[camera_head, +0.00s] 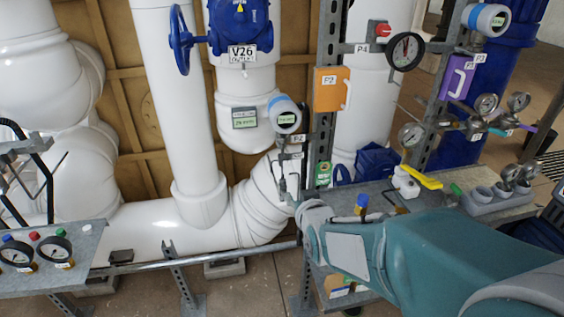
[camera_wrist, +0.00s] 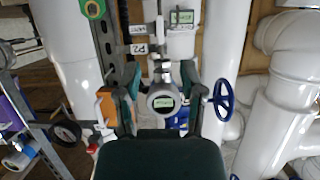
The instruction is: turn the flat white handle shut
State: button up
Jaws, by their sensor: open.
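A pale fitting by the P-2 tag (camera_head: 297,139) stands under a round digital gauge (camera_head: 286,116). I cannot clearly make out a flat white handle on it. In the wrist view, my gripper (camera_wrist: 160,78) is open, with one dark green finger on each side. The gauge (camera_wrist: 162,99) and a pale vertical stem (camera_wrist: 160,34) show between and beyond the fingers. Contact cannot be told. Nothing is held.
A metal post (camera_head: 326,80) with an orange box (camera_head: 331,90) stands close to the right. A blue handwheel (camera_head: 181,40) and large white pipes (camera_head: 170,100) are at the left. A bench with a yellow lever (camera_head: 422,178) lies right. A gauge panel (camera_head: 50,262) is lower left.

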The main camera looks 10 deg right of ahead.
aim_at(287, 169)
jog(key=w+t, duration=0.1)
jog(key=w, duration=0.4)
jog(key=w+f+t, duration=0.1)
jog(key=w, duration=0.3)
jog(key=w+f+t, duration=0.1)
jog(key=w+t, duration=0.1)
jog(key=w, duration=0.3)
jog(key=shift+w, duration=0.3)
jog(key=shift+c, duration=0.3)
grip_shut()
